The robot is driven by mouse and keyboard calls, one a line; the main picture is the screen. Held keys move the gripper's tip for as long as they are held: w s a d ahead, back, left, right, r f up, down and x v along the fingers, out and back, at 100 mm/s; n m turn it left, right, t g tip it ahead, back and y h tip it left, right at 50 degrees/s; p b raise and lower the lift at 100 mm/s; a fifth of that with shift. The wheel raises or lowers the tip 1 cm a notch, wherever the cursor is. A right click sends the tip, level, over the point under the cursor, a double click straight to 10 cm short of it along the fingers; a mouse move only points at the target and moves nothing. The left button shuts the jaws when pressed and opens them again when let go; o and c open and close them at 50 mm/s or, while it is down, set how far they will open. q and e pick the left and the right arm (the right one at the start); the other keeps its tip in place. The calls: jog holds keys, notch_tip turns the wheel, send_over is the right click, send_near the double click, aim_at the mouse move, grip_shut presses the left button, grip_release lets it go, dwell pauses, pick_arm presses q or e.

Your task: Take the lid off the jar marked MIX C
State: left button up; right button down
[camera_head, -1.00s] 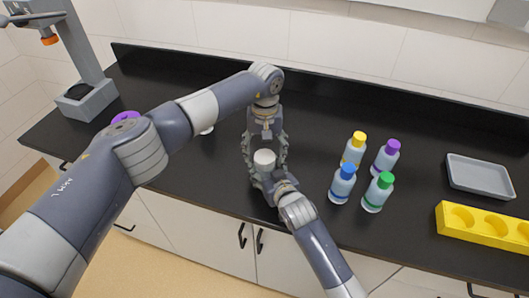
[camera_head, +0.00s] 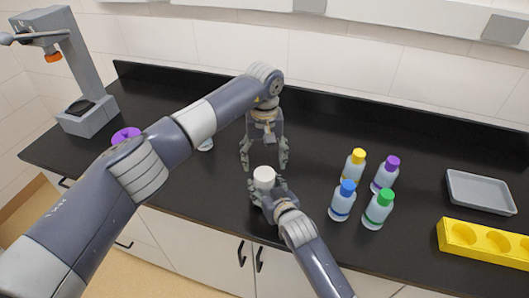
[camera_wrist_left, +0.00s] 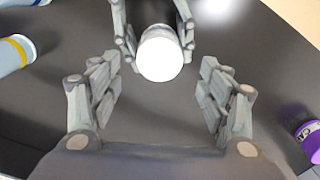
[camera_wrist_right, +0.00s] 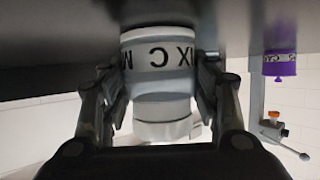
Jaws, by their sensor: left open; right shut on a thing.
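The jar marked MIX C shows its label in the right wrist view (camera_wrist_right: 160,57), where it appears upside down. Its white lid (camera_head: 264,173) is on it and faces up. My right gripper (camera_head: 266,190) is shut around the jar's sides and holds it upright; whether the jar touches the counter is not clear. My left gripper (camera_head: 264,162) is open and empty, pointing down just above and behind the lid. In the left wrist view the lid (camera_wrist_left: 160,55) lies beyond the open left fingers, apart from them.
Bottles with yellow (camera_head: 358,155), purple (camera_head: 392,162), blue (camera_head: 347,187) and green (camera_head: 386,195) caps stand to the right. Beyond are a grey tray (camera_head: 480,191) and a yellow rack (camera_head: 485,242). A grey stand (camera_head: 88,110) is far left.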

aim_at(264, 173)
pick_arm(q)
notch_tip(264, 173, down, 5)
jog(key=shift+r, duration=0.1)
pick_arm(e)
jog(key=shift+s+f, duration=0.1)
jog(key=shift+f, duration=0.1)
pick_arm(q)
jog(key=c, duration=1.1)
